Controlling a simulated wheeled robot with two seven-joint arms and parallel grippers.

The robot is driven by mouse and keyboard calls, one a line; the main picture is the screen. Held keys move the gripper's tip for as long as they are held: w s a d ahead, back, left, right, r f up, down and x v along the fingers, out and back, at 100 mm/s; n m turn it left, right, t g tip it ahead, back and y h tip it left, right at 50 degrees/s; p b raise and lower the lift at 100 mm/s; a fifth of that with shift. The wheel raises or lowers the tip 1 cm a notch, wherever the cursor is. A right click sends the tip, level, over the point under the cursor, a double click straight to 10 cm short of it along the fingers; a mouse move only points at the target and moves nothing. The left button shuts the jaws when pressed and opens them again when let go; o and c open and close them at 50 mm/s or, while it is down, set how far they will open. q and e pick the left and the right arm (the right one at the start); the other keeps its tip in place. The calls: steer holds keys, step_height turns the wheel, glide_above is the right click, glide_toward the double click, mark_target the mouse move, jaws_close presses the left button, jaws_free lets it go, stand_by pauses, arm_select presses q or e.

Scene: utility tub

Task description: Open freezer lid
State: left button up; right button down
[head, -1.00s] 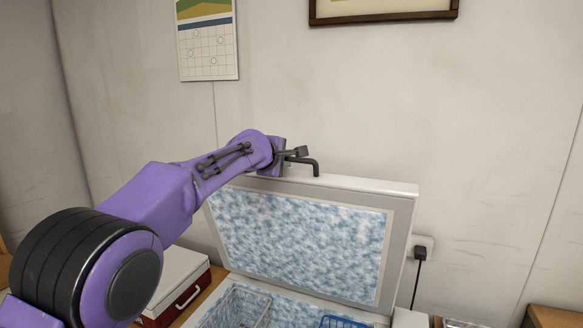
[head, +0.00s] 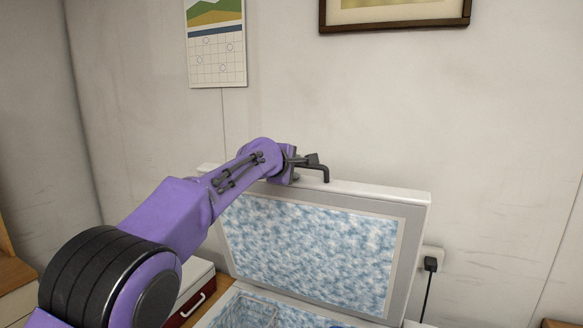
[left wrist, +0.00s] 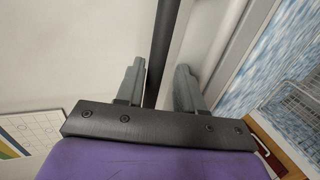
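The freezer lid (head: 415,235) stands raised, close to upright, with its frosty blue-white inner panel (head: 310,250) facing me. A dark handle (head: 326,174) sticks up at its top edge, and it shows in the left wrist view as a dark bar (left wrist: 163,45). My left gripper (head: 303,161) is at this handle above the lid's top edge. In the left wrist view its two grey fingers (left wrist: 160,75) stand apart on either side of the bar, with a gap on the right side. My right gripper is not in view.
Below the lid, the frosted freezer inside shows a wire basket (head: 250,311). A red and white box (head: 196,290) stands left of the freezer. The wall behind carries a calendar (head: 216,45), a picture frame (head: 395,25) and a plug with a cord (head: 430,264).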

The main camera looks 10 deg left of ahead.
arm_select(q)
steer(key=b+v, duration=0.5)
steer(key=v, duration=0.5)
steer(key=shift+s+b, duration=0.2)
steer(key=shift+b, duration=0.2)
steer(key=shift+a, duration=0.15)
